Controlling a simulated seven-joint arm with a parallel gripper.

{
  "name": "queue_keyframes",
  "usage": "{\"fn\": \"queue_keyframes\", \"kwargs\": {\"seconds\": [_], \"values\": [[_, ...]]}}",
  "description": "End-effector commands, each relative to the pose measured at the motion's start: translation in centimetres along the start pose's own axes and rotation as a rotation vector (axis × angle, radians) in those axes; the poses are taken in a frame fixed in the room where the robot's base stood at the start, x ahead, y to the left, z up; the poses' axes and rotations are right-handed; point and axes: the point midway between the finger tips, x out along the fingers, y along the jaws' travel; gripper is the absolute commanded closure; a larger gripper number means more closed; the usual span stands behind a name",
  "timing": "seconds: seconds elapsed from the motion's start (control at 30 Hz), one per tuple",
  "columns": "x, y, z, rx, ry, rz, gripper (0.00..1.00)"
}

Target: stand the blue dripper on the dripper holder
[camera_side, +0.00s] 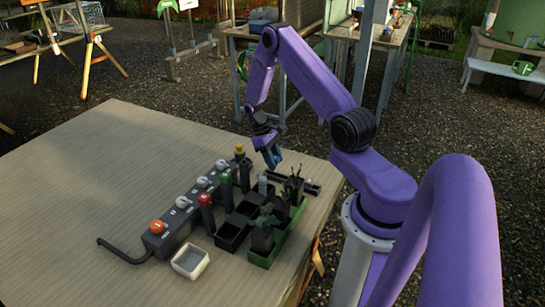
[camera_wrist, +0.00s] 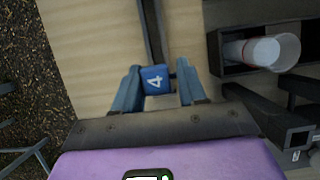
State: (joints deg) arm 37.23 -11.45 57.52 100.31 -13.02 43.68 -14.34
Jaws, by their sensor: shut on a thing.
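The blue dripper (camera_wrist: 155,79) has a square blue head marked with a white 4 and a dark stem running away from it over the pale table. My gripper (camera_wrist: 157,92) has its two blue-grey fingers on either side of the head. In the side view my gripper (camera_side: 274,158) is low near the far right edge of the table, and the dripper is hard to make out there. Dark upright posts with red (camera_side: 205,199), green (camera_side: 226,179) and yellow (camera_side: 239,149) heads stand in a row; I cannot tell which part is the dripper holder.
A grey box (camera_side: 182,222) with an orange knob and several grey knobs lies beside the posts. Dark pots and a green tray (camera_side: 262,261) with plants stand to the right. A white dish (camera_side: 190,261) is in front. A white cylinder (camera_wrist: 262,52) lies in a dark box. The table's left is clear.

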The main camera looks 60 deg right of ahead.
Motion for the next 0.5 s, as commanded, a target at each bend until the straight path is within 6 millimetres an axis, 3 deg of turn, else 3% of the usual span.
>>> {"fn": "queue_keyframes", "kwargs": {"seconds": [0.5], "values": [[2.0, 0.0, -0.8, -0.002, -0.001, 0.001, 0.87]]}}
